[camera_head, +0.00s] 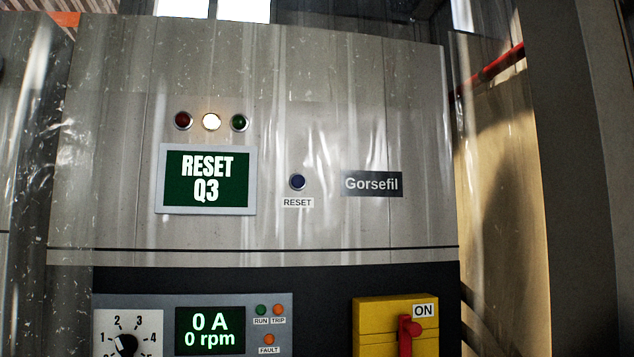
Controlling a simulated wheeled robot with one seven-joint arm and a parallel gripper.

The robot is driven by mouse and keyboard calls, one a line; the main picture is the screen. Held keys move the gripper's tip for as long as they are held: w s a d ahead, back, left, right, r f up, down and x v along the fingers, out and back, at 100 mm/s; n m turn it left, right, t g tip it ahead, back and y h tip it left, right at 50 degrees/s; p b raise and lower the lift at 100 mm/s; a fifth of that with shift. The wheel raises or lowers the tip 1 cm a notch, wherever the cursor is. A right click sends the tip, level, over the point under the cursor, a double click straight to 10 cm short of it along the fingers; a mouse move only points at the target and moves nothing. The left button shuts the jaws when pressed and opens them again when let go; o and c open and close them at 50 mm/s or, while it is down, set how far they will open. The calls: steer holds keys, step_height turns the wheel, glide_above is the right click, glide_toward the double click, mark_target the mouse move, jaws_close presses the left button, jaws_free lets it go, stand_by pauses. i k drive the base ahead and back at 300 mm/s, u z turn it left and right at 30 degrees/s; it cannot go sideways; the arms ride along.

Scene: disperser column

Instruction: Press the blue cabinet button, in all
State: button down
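The blue button (297,182) is a small round dark-blue button in a metal ring on the grey cabinet front (330,130). A white label reading RESET (297,203) sits just below it. Left of the button, a green screen (206,179) in a light frame reads "RESET Q3". My gripper is not in view, and nothing is seen touching the button.
Clear, streaked plastic-like sheeting (30,130) seems to hang before the cabinet. Above the screen are red, lit white and green lamps (211,121). Below are a control panel (270,345) showing 0 A, 0 rpm and a yellow switch box (375,320) with a red handle, labelled ON.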

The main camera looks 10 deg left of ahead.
mark_target(299, 181)
steer(key=k, duration=0.5)
steer(key=u, duration=0.85)
steer(key=i, duration=0.75)
steer(key=z, duration=0.65)
